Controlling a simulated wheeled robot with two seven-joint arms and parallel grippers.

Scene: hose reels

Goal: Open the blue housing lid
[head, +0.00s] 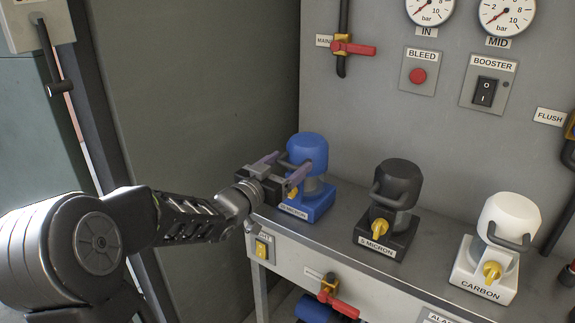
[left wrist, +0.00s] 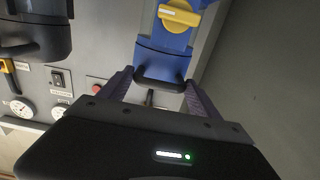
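The blue housing stands on the bench, with its rounded blue lid (head: 307,149) on top and a yellow knob low on its front. The lid looks seated on the body. My left gripper (head: 284,172) is at the lid's left front, its two purple fingers spread. In the left wrist view, which looks upside down, the blue lid (left wrist: 163,62) and its dark handle (left wrist: 160,83) lie between the open fingers, with room on both sides. I see no finger contact. The handle is mostly hidden by the gripper in the head view. My right gripper is not in view.
A black housing (head: 398,182) and a white housing (head: 509,216) stand to the right on the same bench. A grey panel with gauges, a red button and a switch rises behind. A red-handled valve (head: 338,298) sits below the bench front.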

